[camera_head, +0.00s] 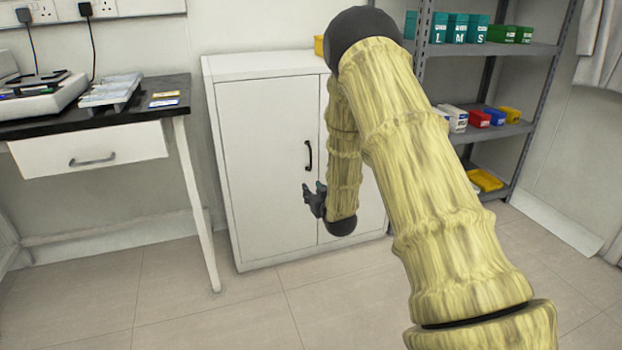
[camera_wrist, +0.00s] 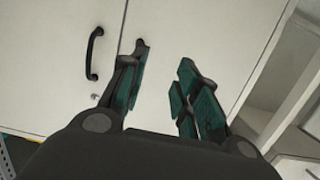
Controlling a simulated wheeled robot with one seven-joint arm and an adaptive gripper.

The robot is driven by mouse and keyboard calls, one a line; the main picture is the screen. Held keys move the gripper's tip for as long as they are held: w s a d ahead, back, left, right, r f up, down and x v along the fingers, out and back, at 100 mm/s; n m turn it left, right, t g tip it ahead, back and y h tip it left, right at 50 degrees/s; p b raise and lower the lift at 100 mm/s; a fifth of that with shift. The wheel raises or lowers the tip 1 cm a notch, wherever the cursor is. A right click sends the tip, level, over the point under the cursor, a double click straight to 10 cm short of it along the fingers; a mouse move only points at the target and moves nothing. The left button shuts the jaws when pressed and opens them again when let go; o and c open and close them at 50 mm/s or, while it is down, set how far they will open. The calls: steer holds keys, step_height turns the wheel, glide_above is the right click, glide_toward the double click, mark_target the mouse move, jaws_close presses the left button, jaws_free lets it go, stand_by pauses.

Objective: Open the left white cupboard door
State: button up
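The white cupboard (camera_head: 225,72) stands against the back wall in the head view. Its left door (camera_head: 262,185) is shut, flush with the front, and has a black vertical handle (camera_head: 308,156) near the centre seam. My gripper (camera_head: 306,193) is in front of the cupboard, appearing just below that handle. In the wrist view my gripper (camera_wrist: 165,88) has its fingers apart, with nothing seen between them. That view looks turned round: a black handle (camera_wrist: 94,54), apparently the right door's, is at left. A dark piece beside the left finger may be the left handle; I cannot tell.
My arm hides much of the right door (camera_head: 367,212). A black-topped desk (camera_head: 150,100) with a white drawer stands to the left. A grey shelf unit (camera_head: 490,50) with boxes stands to the right. The floor before the left door is clear.

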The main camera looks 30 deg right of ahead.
steer(key=t+b, duration=0.2)
steer(key=b, duration=0.3)
glide_toward(311, 162)
steer(key=shift+h, duration=0.4)
steer(key=b+x, duration=0.1)
steer(key=x, duration=0.2)
steer(key=b+x, duration=0.2)
steer(key=x, duration=0.1)
steer(key=b+x, duration=0.1)
steer(key=x, duration=0.2)
steer(key=shift+w+f, duration=0.3)
steer(key=shift+w, duration=0.15)
steer(key=shift+w+r+b, duration=0.1)
steer(key=shift+w+b, duration=0.2)
steer(key=shift+w, duration=0.1)
jaws_close()
